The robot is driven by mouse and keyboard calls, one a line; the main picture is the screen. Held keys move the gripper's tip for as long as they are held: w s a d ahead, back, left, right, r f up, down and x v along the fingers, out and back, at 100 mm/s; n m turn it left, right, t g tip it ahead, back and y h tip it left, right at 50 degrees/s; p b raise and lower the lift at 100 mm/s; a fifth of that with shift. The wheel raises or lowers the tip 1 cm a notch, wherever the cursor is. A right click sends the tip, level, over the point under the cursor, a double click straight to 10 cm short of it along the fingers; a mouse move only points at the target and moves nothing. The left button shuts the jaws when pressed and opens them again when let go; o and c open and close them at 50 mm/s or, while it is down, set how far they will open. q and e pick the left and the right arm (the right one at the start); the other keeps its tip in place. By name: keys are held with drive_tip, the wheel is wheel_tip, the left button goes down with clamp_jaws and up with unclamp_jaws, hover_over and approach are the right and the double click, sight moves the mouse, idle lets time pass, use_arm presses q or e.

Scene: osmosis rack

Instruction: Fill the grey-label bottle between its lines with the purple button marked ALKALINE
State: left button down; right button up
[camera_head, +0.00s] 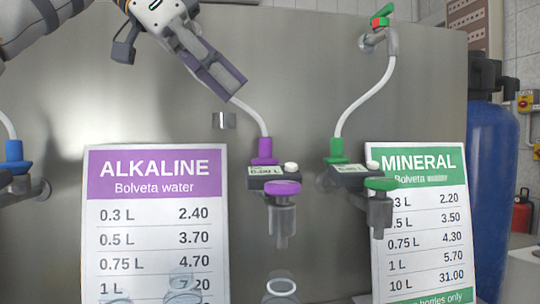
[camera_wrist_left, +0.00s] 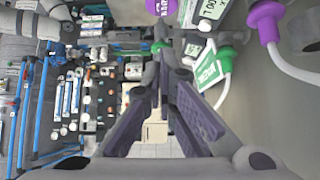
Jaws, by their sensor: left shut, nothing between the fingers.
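The purple button (camera_head: 283,188) sits on the front of the ALKALINE tap, above its nozzle (camera_head: 282,222); a purple round part also shows at the top of the left wrist view (camera_wrist_left: 160,7). The tap's small display (camera_head: 275,171) is too small to read surely. A clear bottle mouth (camera_head: 281,286) stands below the nozzle; its label is out of view. My left gripper (camera_head: 228,92) is shut and empty, up and left of the tap, apart from the button. Its fingers also show in the left wrist view (camera_wrist_left: 160,68). My right gripper is not in view.
The purple ALKALINE price sign (camera_head: 155,180) stands left of the tap, with clear bottle tops (camera_head: 184,288) before it. The MINERAL tap has a green button (camera_head: 381,184) and a green sign (camera_head: 420,225). White hoses (camera_head: 364,101) run along the steel panel. A blue tank (camera_head: 490,190) stands right.

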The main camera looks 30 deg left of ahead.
use_arm(q)
hover_over(276, 184)
wheel_tip(276, 184, down, 7)
drive_tip(key=shift+f, duration=0.2)
wheel_tip(276, 184, down, 2)
drive_tip(key=shift+f, duration=0.7)
